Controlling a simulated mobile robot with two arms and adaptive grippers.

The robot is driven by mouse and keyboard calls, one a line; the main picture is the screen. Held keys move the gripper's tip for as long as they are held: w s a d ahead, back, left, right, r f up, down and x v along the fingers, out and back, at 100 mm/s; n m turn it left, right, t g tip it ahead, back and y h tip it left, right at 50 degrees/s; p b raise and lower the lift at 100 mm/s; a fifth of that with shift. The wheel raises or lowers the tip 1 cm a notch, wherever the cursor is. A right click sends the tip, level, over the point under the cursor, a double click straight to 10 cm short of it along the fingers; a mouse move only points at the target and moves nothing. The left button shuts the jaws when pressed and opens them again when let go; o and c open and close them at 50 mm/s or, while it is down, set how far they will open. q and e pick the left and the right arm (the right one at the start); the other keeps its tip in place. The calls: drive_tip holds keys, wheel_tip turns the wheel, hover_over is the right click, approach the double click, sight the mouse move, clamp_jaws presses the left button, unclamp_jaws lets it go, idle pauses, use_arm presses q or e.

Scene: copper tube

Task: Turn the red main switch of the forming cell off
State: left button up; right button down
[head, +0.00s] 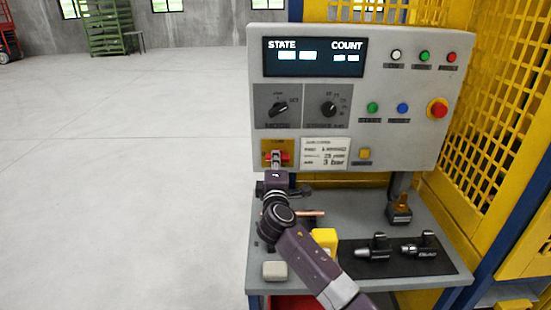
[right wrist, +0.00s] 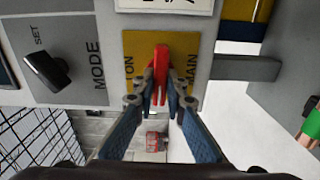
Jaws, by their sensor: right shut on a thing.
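The red main switch (head: 286,157) sits on a yellow plate (head: 265,146) at the lower left of the grey control panel. In the right wrist view its red handle (right wrist: 161,64) stands upright in the picture, between the words ON and MAIN on the yellow plate (right wrist: 135,43). My right gripper (head: 276,161) reaches the switch from below and hides part of it. In the right wrist view the fingertips (right wrist: 160,97) are closed on the lower end of the red handle. My left gripper is not in view.
The MODE knob (head: 278,109) is above the switch, and a white card (head: 325,153) is to its right. The grey bench (head: 352,205) below holds a yellow block (head: 325,239), a copper-coloured tube (head: 309,213) and black tools (head: 376,247). Open floor lies left.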

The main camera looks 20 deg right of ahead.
drive_tip(key=shift+f, duration=0.1)
idle(0.4)
drive_tip(key=c, duration=2)
unclamp_jaws()
drive_tip(key=shift+o, duration=0.2)
drive_tip(key=v, duration=1.2)
